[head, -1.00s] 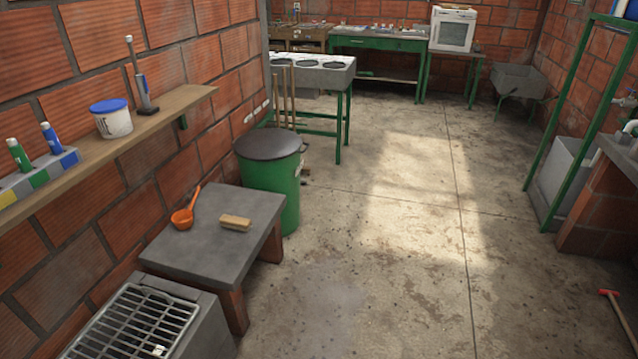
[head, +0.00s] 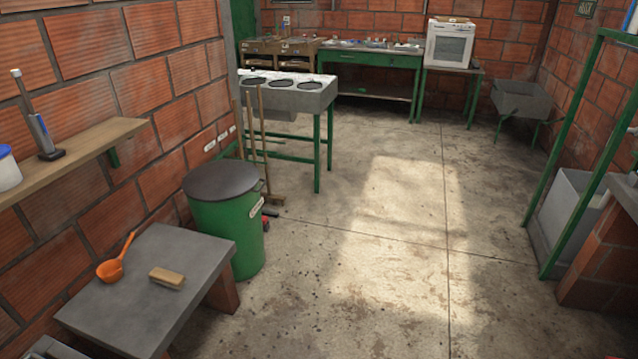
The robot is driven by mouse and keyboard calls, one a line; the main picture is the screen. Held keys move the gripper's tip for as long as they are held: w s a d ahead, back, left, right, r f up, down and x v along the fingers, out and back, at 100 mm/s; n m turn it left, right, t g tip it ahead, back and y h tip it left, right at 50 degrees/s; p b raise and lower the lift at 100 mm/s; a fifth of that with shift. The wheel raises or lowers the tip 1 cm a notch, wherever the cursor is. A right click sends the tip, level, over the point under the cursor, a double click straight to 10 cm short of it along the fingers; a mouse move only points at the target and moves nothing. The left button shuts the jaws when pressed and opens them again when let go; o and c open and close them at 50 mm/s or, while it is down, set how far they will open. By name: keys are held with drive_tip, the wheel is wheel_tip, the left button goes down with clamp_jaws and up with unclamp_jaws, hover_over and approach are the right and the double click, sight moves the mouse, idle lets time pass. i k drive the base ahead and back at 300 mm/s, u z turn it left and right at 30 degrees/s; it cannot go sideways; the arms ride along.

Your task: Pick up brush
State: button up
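A brush (head: 167,278) with a wooden, tan block body lies on the grey slab table (head: 134,317) at the lower left of the head view. An orange ladle (head: 114,262) lies to its left on the same slab, apart from it, with its handle pointing up and right. Long-handled tools (head: 262,140), at least one a broom, stand upright behind the green bin. My gripper is not in view.
A green bin with a dark lid (head: 226,210) stands just behind the slab table. A wooden wall shelf (head: 75,155) runs above on the left. A three-hole grey bench (head: 290,95) stands farther back. The concrete floor at centre (head: 390,250) is clear.

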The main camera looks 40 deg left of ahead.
sight(169, 278)
drive_tip(key=u, duration=1.55)
drive_tip(key=i, duration=2.4)
drive_tip(key=u, duration=2.2)
drive_tip(key=i, duration=1)
drive_tip(key=u, duration=0.05)
